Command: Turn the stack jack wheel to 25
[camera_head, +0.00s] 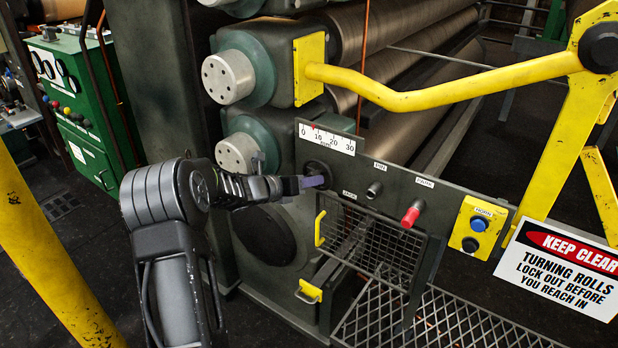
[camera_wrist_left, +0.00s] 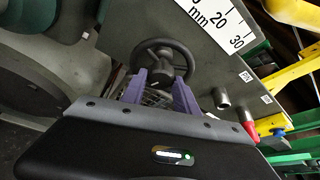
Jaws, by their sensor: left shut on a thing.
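The stack jack wheel (camera_head: 317,168) is a small dark spoked handwheel on the grey panel below the white scale. The scale (camera_head: 327,138) is marked 0, 10, 20 and 30 mm. A small red pointer (camera_head: 313,127) stands at its upper edge, left of 20 and near 10; the exact reading is too small to tell. My right gripper is out of view.
A bare shaft (camera_head: 375,189) and a red-tipped handle (camera_head: 411,214) stick out right of the wheel. A yellow horn box (camera_head: 478,228) is farther right. A yellow bar (camera_head: 440,95) crosses above, and a mesh guard (camera_head: 370,240) hangs below. Large rolls lie behind.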

